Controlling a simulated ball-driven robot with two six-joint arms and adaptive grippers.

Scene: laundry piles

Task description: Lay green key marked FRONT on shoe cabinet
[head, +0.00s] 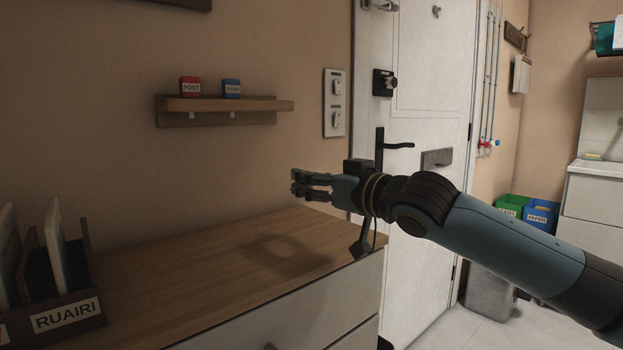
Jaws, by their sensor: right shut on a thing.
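My right gripper (300,184) is shut above the back right part of a cabinet with a bare wooden top and pale front (190,262), which I take for the shoe cabinet. Its fingers point left and hold something too dark and small to make out. No green key and no FRONT label can be made out. The gripper's shadow falls on the wooden top below it. My left gripper is out of view.
A wooden wall shelf (240,105) holds a red tag marked POST (190,87) and a blue tag (231,89). A letter rack marked RUAIRI (62,318) stands at the cabinet's left. The middle of the top is clear. A white door (425,270) stands behind my right arm.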

